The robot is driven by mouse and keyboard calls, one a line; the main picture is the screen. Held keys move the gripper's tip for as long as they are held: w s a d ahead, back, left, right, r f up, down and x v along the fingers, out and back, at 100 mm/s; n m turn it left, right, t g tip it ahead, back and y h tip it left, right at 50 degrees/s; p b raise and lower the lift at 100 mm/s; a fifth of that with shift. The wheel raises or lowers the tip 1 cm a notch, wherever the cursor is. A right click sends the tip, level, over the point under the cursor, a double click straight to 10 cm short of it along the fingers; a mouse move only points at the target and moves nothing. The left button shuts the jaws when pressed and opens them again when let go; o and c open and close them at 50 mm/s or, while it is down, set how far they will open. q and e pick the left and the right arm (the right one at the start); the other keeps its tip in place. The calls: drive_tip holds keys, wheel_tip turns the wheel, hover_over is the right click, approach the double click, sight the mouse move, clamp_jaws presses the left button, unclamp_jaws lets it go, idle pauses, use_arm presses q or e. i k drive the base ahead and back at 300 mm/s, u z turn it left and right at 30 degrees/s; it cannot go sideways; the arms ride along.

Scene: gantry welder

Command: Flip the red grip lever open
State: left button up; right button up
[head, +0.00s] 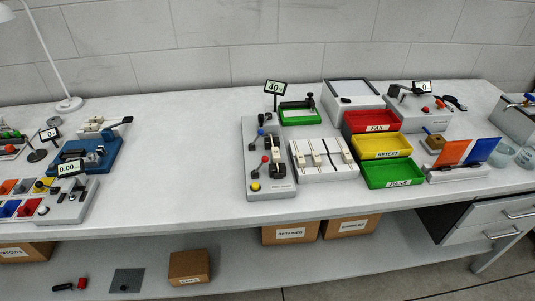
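A grey machine (247,158) with a small display reading 40 (275,87) stands near the middle of the bench. On it are a lever with a red knob (265,158), a blue knob (261,132), black and cream clamp parts (276,162) and a yellow button (255,186). The red-knobbed part looks like the red grip lever, but it is too small to tell whether it is open or shut. Neither of my grippers is in view.
A white block with several levers (324,173) sits close on the machine's right. Beyond are red (371,121), yellow (381,146) and green (392,173) bins. A blue machine (88,157) stands at the left. The bench between (185,160) is clear.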

sight(265, 159)
drive_tip(key=k, duration=0.5)
drive_tip(key=u, duration=0.85)
drive_tip(key=i, duration=0.7)
drive_tip(key=z, duration=1.05)
